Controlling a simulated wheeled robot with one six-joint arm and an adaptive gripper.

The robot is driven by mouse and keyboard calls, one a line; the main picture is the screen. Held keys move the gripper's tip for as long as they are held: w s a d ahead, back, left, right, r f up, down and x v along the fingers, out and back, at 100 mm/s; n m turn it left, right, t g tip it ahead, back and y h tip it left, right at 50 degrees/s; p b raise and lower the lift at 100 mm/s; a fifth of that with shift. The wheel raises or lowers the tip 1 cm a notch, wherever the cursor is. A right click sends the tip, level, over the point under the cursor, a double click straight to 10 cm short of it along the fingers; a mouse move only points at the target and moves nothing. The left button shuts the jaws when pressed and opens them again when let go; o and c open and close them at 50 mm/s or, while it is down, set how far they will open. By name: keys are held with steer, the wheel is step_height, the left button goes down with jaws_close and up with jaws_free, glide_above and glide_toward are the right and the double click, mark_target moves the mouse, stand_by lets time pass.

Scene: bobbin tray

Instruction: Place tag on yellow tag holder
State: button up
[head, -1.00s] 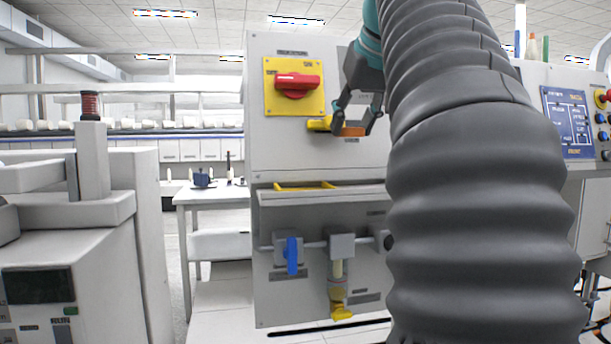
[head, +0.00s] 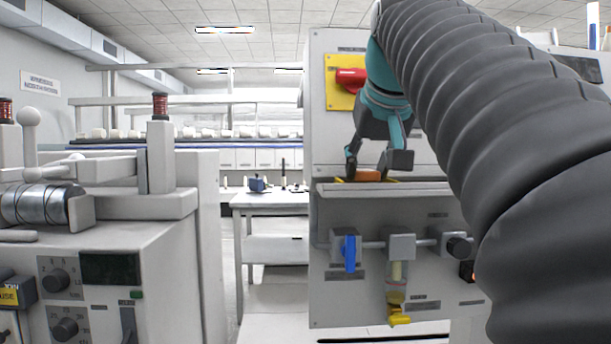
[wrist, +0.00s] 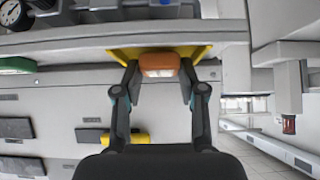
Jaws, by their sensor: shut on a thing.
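My gripper (head: 372,168) is shut on an orange tag (head: 368,175), held between its two fingertips in front of the grey cabinet. The wrist view shows the orange tag (wrist: 160,64) between both fingers. Just beyond it is a yellow, tray-like piece (wrist: 204,52) at the cabinet's ledge. In the head view, only slivers of this yellow piece (head: 341,181) show beside the tag. Whether tag and yellow piece touch, I cannot tell. A second, smaller yellow piece (wrist: 125,138) shows in the wrist view on the panel; my arm hides that spot in the head view.
A red rotary switch (head: 351,79) on a yellow plate is above left of my gripper.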

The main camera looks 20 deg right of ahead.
steer(key=shift+f, duration=0.3)
steer(key=shift+f, duration=0.15)
steer(key=shift+f, duration=0.1)
steer(key=o, duration=0.7)
steer(key=shift+s+r, duration=0.2)
steer(key=shift+r, duration=0.3)
steer(key=p+v, duration=0.3)
steer(key=v, duration=0.8)
steer(key=shift+s+a+r, duration=0.1)
steer(key=shift+s, duration=0.1)
